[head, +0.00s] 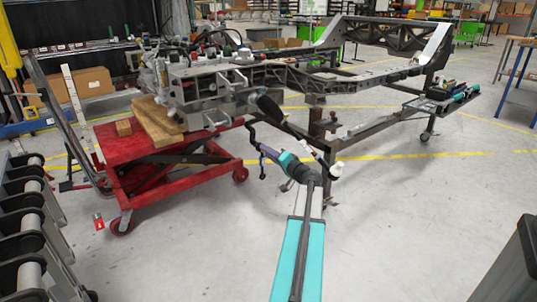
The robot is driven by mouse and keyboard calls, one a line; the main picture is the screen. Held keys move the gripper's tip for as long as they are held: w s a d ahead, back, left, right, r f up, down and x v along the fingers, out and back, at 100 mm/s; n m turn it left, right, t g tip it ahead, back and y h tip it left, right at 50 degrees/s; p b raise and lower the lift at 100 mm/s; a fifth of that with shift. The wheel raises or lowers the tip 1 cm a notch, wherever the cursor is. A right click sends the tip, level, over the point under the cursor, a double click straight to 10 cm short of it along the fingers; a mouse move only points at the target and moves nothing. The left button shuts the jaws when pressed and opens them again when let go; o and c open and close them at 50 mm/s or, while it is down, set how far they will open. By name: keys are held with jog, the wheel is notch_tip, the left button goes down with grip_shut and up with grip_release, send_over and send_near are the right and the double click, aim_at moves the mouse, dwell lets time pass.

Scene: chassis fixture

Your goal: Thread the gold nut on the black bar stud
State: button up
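My arm reaches from the bottom centre of the head view toward the front of the chassis fixture (345,78). Its teal and purple wrist points up and left, between the red lift cart and the fixture's frame. My gripper (254,133) is at the far end of the wrist, small and dark. I cannot make out its fingers or whether it holds anything. A black bar (305,137) slants down and right just above the wrist, with a white piece at its lower end. I cannot make out a stud on it. No gold nut is discernible.
A red lift cart (150,160) with wooden blocks (158,122) on top stands left, under a metal assembly (208,85). A tool tray (440,104) juts out at right. A rack of rollers (30,235) is at the left edge.

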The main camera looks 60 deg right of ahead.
grip_shut()
jog(key=shift+r, duration=0.1)
jog(key=m+p, duration=0.4)
jog(key=shift+w+r, duration=0.1)
jog(key=shift+o, duration=0.3)
grip_release()
jog(key=shift+f+m, duration=0.25)
jog(key=shift+m, duration=0.15)
jog(key=b+v, duration=0.1)
jog(key=v, duration=0.8)
